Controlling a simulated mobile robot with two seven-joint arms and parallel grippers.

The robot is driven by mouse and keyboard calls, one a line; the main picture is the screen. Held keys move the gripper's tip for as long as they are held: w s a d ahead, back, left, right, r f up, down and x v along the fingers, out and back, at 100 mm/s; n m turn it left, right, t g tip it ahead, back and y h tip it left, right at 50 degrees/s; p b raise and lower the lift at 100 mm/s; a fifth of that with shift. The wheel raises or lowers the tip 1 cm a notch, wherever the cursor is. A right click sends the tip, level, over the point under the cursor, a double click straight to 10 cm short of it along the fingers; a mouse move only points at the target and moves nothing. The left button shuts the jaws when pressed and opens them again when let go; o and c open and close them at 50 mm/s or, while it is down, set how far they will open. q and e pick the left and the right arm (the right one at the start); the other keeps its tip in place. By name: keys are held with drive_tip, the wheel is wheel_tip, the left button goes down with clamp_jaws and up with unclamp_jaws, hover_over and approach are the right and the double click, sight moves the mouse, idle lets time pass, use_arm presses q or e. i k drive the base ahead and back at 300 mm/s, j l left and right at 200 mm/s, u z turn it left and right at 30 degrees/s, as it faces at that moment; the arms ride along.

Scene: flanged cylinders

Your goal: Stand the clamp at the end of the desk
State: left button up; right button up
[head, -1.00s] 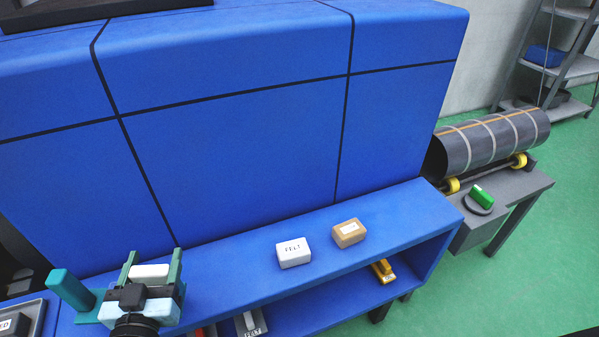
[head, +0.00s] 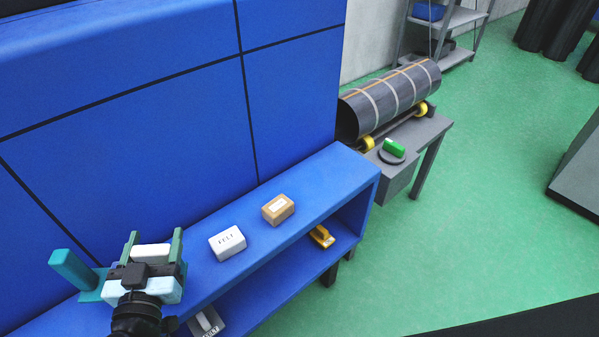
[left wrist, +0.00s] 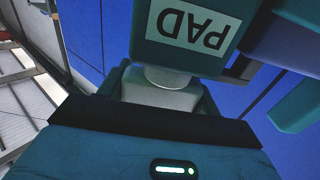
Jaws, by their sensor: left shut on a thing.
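My left gripper (head: 154,246) is at the lower left of the head view, over the blue desk (head: 300,190). A pale part shows between the fingers. The left wrist view shows the clamp's teal block (left wrist: 190,35) close up, with an upside-down PAD label and a pale neck between the fingers. My gripper hides much of the clamp, and I cannot tell whether it touches the desk. My right gripper is not in view.
A white FELT block (head: 227,243) and a tan block (head: 278,209) sit on the desk top. A yellow item (head: 321,236) lies on the lower shelf. The desk's right end is bare. A grey stand (head: 415,140) with a dark roller is beyond it.

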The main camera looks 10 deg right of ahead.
sight(328, 173)
drive_tip(key=i+l+z, duration=0.1)
drive_tip(key=l, duration=0.3)
drive_tip(key=i+l+z, duration=0.1)
drive_tip(key=l, duration=0.3)
drive_tip(key=i+l+z, duration=0.1)
drive_tip(key=l, duration=0.25)
drive_tip(key=i+l+z, duration=0.1)
drive_tip(key=i+l, duration=0.15)
drive_tip(key=i+l+z, duration=0.1)
drive_tip(key=l, duration=0.35)
drive_tip(key=i, duration=0.05)
